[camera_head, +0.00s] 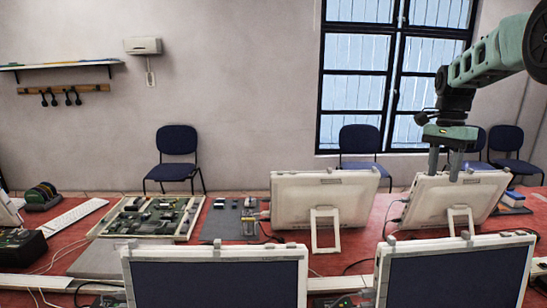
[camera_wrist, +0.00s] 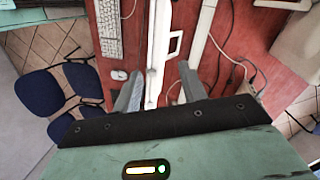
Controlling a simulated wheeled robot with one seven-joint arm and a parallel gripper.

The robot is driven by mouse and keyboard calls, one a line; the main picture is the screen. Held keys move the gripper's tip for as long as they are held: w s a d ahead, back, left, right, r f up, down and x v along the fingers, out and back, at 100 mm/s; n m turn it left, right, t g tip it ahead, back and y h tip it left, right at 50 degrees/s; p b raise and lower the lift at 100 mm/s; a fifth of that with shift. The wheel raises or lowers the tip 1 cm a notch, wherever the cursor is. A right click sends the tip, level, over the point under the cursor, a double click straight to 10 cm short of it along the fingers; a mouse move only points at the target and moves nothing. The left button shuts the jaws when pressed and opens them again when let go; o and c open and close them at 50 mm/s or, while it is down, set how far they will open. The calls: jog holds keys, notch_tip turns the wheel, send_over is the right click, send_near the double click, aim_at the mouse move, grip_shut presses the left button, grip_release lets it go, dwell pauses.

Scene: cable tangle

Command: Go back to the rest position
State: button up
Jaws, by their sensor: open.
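My gripper (camera_head: 446,163) is at the right in the head view, pointing down over the top of the right rear monitor (camera_head: 452,199). Its two fingers are apart with nothing between them. In the wrist view my gripper (camera_wrist: 155,88) also shows open and empty, with a white monitor edge (camera_wrist: 157,60) and the red table beneath. I cannot tell how much height lies between the fingertips and the monitor. Dark cables (camera_wrist: 228,60) lie on the red table, to the right of the fingers in the wrist view.
Another rear monitor (camera_head: 325,197) stands to the left, and two front monitors (camera_head: 215,278) (camera_head: 455,272) face me. A circuit board (camera_head: 150,216) and a keyboard (camera_head: 72,217) lie on the left. Blue chairs (camera_head: 177,141) stand behind the table. The air left of my arm is clear.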

jog(key=s+a+f+n, duration=0.2)
jog(key=s+a+n, duration=0.25)
jog(key=a, duration=0.45)
jog(key=s+a+f+n+t+b, duration=0.15)
jog(key=s+a+n, duration=0.3)
jog(key=a, duration=0.45)
jog(key=s+a+f+n+g, duration=0.1)
jog(key=s+a+f+n, duration=0.15)
jog(key=s+a, duration=0.45)
jog(key=s+a+f+n, duration=0.2)
jog(key=s+n, duration=0.1)
jog(key=s, duration=0.3)
jog(key=s+a+f+n+t, duration=0.1)
jog(key=s+a+f+n, duration=0.1)
jog(key=s, duration=0.4)
jog(key=s+a+f+n, duration=0.2)
jog(key=s+a+n, duration=0.2)
jog(key=s+n, duration=0.2)
jog(key=shift+b, duration=0.45)
jog(key=shift+a, duration=0.1)
